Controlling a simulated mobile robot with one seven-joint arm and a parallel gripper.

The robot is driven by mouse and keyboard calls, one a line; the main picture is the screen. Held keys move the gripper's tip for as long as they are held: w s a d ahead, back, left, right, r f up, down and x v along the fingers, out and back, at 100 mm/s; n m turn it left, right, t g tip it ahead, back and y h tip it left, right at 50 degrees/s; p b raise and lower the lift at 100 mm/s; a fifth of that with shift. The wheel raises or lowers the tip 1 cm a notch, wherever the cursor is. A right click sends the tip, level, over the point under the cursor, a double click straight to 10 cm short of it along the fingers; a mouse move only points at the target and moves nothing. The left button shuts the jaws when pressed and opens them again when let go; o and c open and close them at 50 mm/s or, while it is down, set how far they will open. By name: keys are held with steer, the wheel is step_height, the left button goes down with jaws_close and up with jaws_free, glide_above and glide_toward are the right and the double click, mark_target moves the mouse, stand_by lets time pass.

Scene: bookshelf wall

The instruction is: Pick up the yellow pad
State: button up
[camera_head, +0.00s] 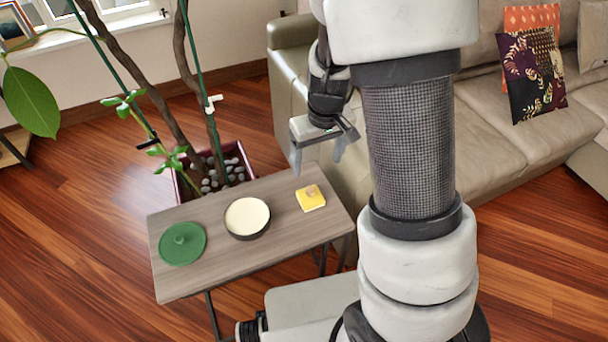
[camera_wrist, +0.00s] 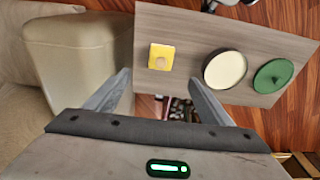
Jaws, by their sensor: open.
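The yellow pad (camera_head: 311,197) is a small, square, sticky-note-like block with a paler mark on top. It lies flat near the right end of a small grey-brown wooden table (camera_head: 285,236). It also shows in the wrist view (camera_wrist: 161,57), ahead of the fingertips and between their directions. My gripper (camera_head: 318,160) is open and empty, above the table's back right edge, apart from the pad. In the wrist view my gripper (camera_wrist: 160,80) shows both fingers spread, with nothing between them.
A round dish with a cream top (camera_head: 247,217) stands left of the pad. A green round lid-like thing (camera_head: 182,243) lies further left. A potted plant (camera_head: 215,175) rises behind the table. A beige sofa (camera_head: 500,120) stands behind and to the right.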

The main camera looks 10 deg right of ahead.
mark_target(312, 190)
steer(key=f+b, duration=0.1)
steer(key=f, duration=0.2)
steer(key=w+f+b, duration=0.1)
steer(key=f, duration=0.3)
steer(key=f+b, duration=0.1)
steer(key=f, duration=0.3)
steer(key=shift+w+a+f, duration=0.1)
steer(key=shift+w+a, duration=0.05)
steer(key=shift+w+a+f+b, duration=0.15)
steer(key=shift+f+b, duration=0.2)
steer(key=shift+f, duration=0.6)
steer(key=shift+w+f+b, duration=0.15)
steer(key=shift+f+b, duration=0.25)
steer(key=shift+f, duration=0.6)
steer(key=shift+w+a+f+b, duration=0.15)
steer(key=shift+f+b, duration=0.2)
steer(key=shift+f, duration=0.6)
